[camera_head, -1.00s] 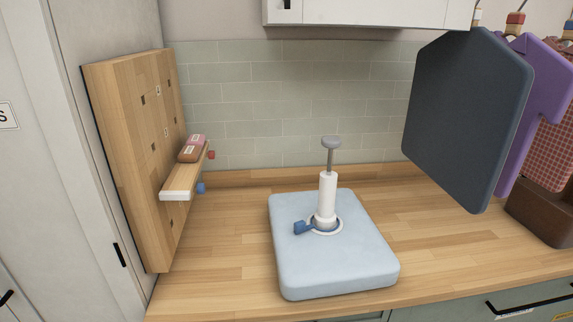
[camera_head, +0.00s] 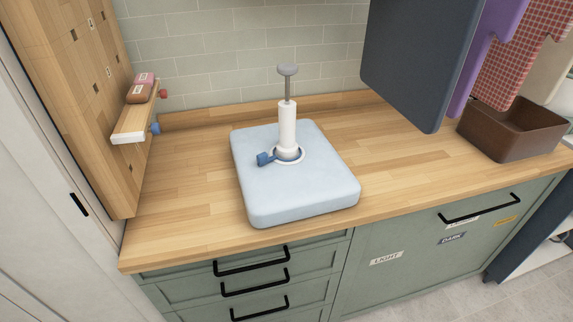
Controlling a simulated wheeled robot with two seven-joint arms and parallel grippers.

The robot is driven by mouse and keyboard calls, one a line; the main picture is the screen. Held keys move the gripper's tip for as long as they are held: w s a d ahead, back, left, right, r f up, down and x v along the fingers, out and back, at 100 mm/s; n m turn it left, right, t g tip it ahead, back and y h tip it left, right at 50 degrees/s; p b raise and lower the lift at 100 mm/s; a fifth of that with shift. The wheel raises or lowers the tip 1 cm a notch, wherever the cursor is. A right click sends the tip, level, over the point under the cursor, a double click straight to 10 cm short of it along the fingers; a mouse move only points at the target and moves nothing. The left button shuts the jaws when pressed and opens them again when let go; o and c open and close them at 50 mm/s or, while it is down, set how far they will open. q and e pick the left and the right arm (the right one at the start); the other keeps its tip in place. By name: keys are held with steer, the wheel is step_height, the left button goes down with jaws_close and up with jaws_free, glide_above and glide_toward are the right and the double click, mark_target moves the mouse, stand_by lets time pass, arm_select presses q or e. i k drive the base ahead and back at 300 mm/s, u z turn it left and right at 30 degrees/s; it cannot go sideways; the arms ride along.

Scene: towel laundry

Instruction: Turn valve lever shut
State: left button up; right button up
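A blue valve lever (camera_head: 265,159) sticks out to the left from the base of a white pump cylinder (camera_head: 287,126). The cylinder stands upright on a puffy light-blue bag (camera_head: 300,187) that lies on the wooden counter. A grey knob (camera_head: 288,70) on a thin rod tops the pump, with the rod drawn up out of the cylinder. A white ring surrounds the pump's foot on the bag. Neither of my grippers shows in the head view.
A wooden pegboard (camera_head: 75,95) with a small shelf (camera_head: 133,122) holding soap-like bars stands at the left. A brown bin (camera_head: 513,128) sits at the right under hanging garments, including a dark panel (camera_head: 420,60). Green drawers (camera_head: 250,268) are below. The counter around the bag is clear.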

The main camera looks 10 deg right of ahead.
mark_target(263, 159)
steer(key=u, duration=0.1)
steer(key=k, duration=0.95)
steer(key=z, duration=0.5)
steer(key=i, duration=1.3)
steer(key=u, duration=0.45)
